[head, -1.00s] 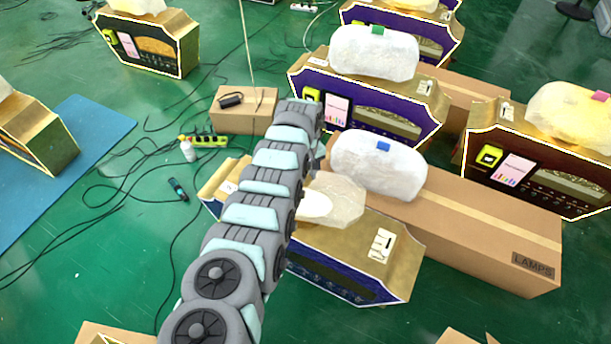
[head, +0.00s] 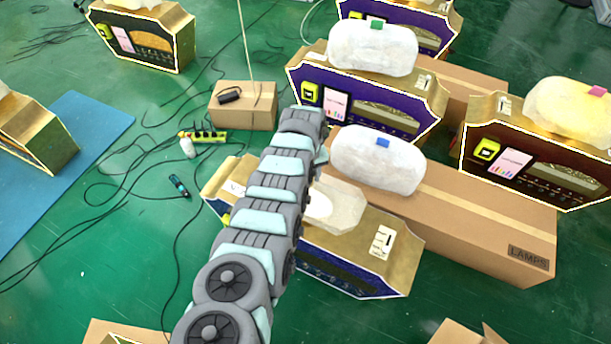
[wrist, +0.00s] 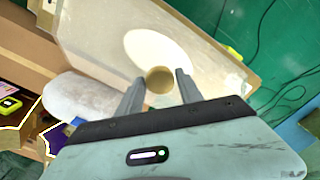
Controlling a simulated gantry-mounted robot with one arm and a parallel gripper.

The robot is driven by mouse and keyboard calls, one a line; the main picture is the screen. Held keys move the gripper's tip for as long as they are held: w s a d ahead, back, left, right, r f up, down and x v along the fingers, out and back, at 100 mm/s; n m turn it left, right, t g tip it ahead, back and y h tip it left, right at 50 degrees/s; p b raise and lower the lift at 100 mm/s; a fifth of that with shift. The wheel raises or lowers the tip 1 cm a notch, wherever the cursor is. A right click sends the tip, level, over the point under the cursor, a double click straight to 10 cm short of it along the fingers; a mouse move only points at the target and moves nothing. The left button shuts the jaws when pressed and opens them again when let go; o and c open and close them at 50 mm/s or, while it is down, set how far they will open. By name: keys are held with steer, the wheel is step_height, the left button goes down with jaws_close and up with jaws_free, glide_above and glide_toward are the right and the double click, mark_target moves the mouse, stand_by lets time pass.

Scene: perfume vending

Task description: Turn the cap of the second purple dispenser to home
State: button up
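A dispenser with a gold top and a dark blue-purple front (head: 353,277) stands below my arm in the head view. Its pale translucent block (head: 338,207) is partly covered by my arm. In the wrist view, a round gold cap (wrist: 159,80) shows in front of a white oval on the pale block. My gripper (wrist: 159,75) is open, with one finger on each side of the cap. I cannot tell whether the fingers touch it. In the head view my arm hides the gripper and cap. Another purple dispenser (head: 378,117) stands behind.
A long cardboard box (head: 480,225) and a white bag with a blue tag (head: 375,160) lie close to the right. A dark red dispenser (head: 530,172) stands farther right. A small box (head: 243,112) and cables lie at the left. Green floor is open at front left.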

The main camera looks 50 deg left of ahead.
steer(key=shift+o, duration=1.4)
step_height(320, 180, up, 11)
steer(key=p, duration=0.3)
steer(key=shift+f, duration=0.1)
